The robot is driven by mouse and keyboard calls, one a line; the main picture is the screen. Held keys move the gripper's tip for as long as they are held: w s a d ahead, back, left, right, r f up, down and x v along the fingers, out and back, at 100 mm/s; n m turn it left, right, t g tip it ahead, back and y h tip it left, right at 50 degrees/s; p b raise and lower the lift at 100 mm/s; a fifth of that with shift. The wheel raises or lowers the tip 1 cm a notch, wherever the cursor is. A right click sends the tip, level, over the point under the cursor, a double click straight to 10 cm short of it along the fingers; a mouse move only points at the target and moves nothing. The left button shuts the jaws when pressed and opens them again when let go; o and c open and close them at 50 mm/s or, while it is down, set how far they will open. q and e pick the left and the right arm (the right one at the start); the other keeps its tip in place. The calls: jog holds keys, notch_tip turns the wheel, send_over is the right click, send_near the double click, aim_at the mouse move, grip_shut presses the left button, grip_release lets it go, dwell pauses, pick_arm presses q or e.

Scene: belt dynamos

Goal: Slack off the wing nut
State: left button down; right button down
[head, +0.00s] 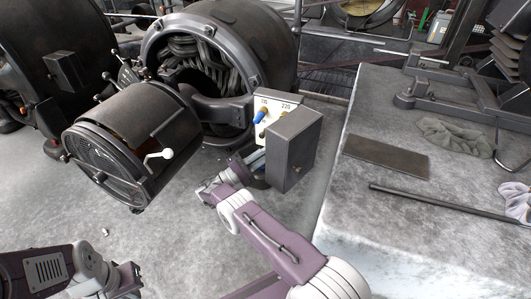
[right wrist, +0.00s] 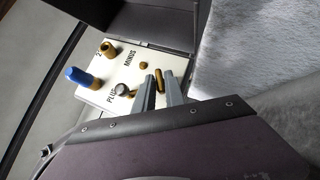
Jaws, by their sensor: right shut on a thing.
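The wing nut (right wrist: 158,80) is a narrow brass piece low on a white terminal panel (right wrist: 122,48), seen in the right wrist view. My right gripper (right wrist: 159,88) is shut on it, with one grey finger on either side. In the head view the panel (head: 268,98) is partly covered by its grey box door, and my right gripper reaches in below it; its fingertips and the wing nut are hidden there. My left gripper (head: 132,281) is empty-looking, low at the left and far from the panel; its jaw gap is unclear.
The grey door (head: 290,149) stands open close to my right arm. A dynamo (head: 215,65) is behind. A stone ledge (head: 360,215) lies to the right.

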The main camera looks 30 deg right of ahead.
jog(key=shift+s+d+f+n+t+y+p, duration=0.15)
jog(key=shift+n+t+y+p, duration=0.6)
jog(key=shift+n+t+p, duration=2.15)
jog(key=shift+s+d+n+t+y+p, duration=0.1)
jog(key=shift+n+t+y+p, duration=0.8)
jog(key=shift+n+t, duration=3.75)
jog(key=shift+s+d+f+n+t+y+p, duration=0.15)
jog(key=shift+n+t+y+p, duration=0.4)
jog(key=shift+n+t+p, duration=3.15)
jog(key=n+g+b, duration=0.2)
jog(key=n+b, duration=0.1)
jog(key=c, duration=1.4)
grip_release()
jog(key=b+v, duration=0.2)
jog(key=v, duration=0.7)
